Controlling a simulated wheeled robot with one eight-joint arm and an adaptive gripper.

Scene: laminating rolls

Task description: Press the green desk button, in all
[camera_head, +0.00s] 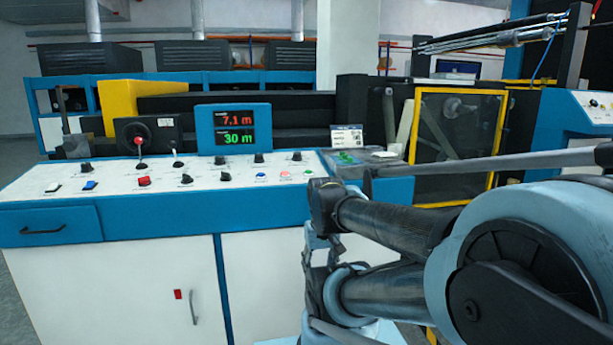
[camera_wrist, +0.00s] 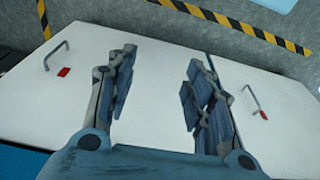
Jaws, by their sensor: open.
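The control desk (camera_head: 100,180) has a white sloping top with knobs, switches and a short row of small round buttons near its right front. In that row a blue button (camera_head: 261,174) and a red lit button (camera_head: 285,174) show. Green pieces (camera_head: 347,157) lie on a panel right of the desk top. My gripper (camera_wrist: 162,62) is open and empty in the wrist view, over white cabinet doors, with no button between its fingers. In the head view my arm covers the desk's right front.
A display (camera_head: 233,129) reading 7.1 m and 30 m stands at the desk's back. A yellow-framed guard (camera_head: 455,145) stands right. Cabinet handles (camera_wrist: 250,97) and a yellow-black floor strip (camera_wrist: 255,30) show below.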

